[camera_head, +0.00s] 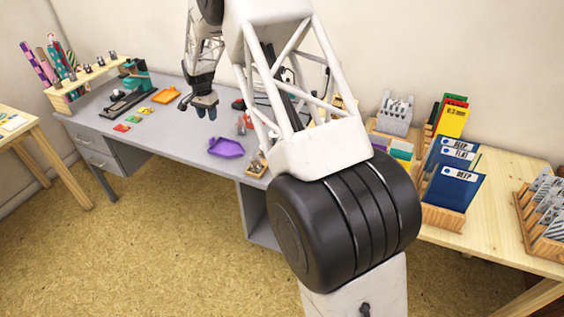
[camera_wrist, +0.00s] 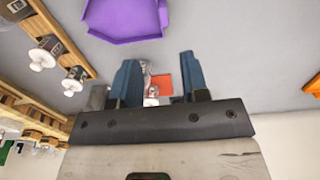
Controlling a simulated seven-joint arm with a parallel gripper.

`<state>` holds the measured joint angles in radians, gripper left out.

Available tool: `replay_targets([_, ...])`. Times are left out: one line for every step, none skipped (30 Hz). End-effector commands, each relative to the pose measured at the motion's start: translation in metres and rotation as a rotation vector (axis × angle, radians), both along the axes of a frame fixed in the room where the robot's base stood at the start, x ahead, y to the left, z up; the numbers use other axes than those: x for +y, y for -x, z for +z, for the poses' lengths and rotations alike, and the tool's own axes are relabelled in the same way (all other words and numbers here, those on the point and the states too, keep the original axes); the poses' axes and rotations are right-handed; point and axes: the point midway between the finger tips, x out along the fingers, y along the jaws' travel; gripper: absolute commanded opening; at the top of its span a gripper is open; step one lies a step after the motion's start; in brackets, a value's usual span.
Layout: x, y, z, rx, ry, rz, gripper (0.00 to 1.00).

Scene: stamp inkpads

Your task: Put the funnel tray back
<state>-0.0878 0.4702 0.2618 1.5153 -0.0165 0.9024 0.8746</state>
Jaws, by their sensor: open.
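A purple shallow tray (camera_head: 225,148) with angled sides lies on the grey desk, near its front edge. It also shows at the top of the wrist view (camera_wrist: 125,22), cut off by the frame edge. An orange tray (camera_head: 165,95) lies farther left on the desk. Both look like possible funnel trays; I cannot tell which is meant. My gripper (camera_head: 206,108) is above the desk, left of and behind the purple tray, apart from it. In the wrist view, its blue fingers (camera_wrist: 157,82) are spread with nothing held between them.
A red-orange flat item (camera_wrist: 162,85) and a clear-handled object lie below the fingers. Wooden racks with stamps (camera_wrist: 65,60) stand beside them. Small coloured pads (camera_head: 128,122) lie at the desk's left. A wooden table (camera_head: 500,210) with file holders is at right. My arm hides part of the desk.

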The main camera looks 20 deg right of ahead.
Motion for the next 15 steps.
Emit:
replay_targets([-0.001, 0.004, 0.006, -0.003, -0.001, 0.005, 0.41])
replay_targets([-0.002, 0.006, 0.010, -0.005, -0.001, 0.009, 0.41])
replay_targets([-0.003, 0.011, 0.016, -0.008, -0.001, 0.014, 0.41])
replay_targets([-0.004, 0.014, 0.021, -0.009, -0.001, 0.019, 0.41])
replay_targets([-0.005, 0.018, 0.026, -0.011, -0.002, 0.026, 0.41])
replay_targets([-0.007, 0.024, 0.034, -0.014, -0.002, 0.035, 0.41])
replay_targets([-0.008, 0.029, 0.040, -0.016, -0.001, 0.042, 0.41])
replay_targets([-0.009, 0.034, 0.046, -0.018, -0.001, 0.049, 0.41])
replay_targets([-0.011, 0.042, 0.055, -0.022, -0.002, 0.061, 0.41])
replay_targets([-0.012, 0.048, 0.062, -0.024, -0.002, 0.069, 0.41])
replay_targets([-0.014, 0.054, 0.069, -0.027, -0.002, 0.078, 0.41])
replay_targets([-0.016, 0.063, 0.077, -0.031, -0.002, 0.090, 0.41])
replay_targets([-0.017, 0.069, 0.085, -0.034, -0.002, 0.099, 0.41])
replay_targets([-0.019, 0.076, 0.090, -0.036, -0.002, 0.107, 0.41])
replay_targets([-0.021, 0.085, 0.100, -0.041, -0.003, 0.121, 0.41])
